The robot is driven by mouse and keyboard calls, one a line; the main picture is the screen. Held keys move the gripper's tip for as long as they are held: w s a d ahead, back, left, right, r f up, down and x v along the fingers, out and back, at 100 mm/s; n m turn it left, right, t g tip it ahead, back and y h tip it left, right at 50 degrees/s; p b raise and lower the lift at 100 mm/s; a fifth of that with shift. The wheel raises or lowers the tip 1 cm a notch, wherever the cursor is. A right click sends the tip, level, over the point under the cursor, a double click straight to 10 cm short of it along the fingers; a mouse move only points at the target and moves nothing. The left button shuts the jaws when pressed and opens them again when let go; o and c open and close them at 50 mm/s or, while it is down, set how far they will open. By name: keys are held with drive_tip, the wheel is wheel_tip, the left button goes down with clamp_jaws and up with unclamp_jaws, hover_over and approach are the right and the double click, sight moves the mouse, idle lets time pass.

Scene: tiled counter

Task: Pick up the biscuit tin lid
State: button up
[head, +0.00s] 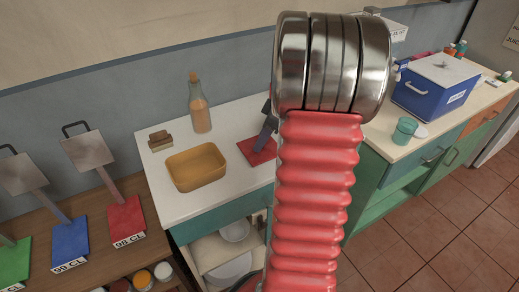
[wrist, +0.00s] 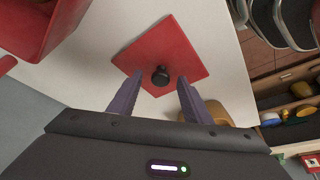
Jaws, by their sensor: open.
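The biscuit tin lid is a flat red square with a round black knob, lying on the white counter. It shows whole in the wrist view (wrist: 187,47). In the head view the lid (head: 252,152) is partly hidden by my arm and gripper. My gripper (wrist: 159,79) is open and points down at the lid. Its two fingers stand on either side of the knob in the wrist view, with gaps between them and the knob. In the head view my gripper (head: 267,125) is just above the lid.
A yellow basin (head: 197,167) stands left of the lid, with a bottle (head: 199,115) and a brown block (head: 160,141) behind. A red container (wrist: 42,28) is near in the wrist view. A blue box (head: 435,90) and teal cup (head: 404,131) stand on the right counter.

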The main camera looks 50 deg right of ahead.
drive_tip(key=shift+c, duration=0.7)
clamp_jaws()
drive_tip(key=shift+r, duration=0.1)
wheel_tip(320, 180, up, 10)
idle(0.4)
drive_tip(key=shift+s, duration=0.1)
idle(0.4)
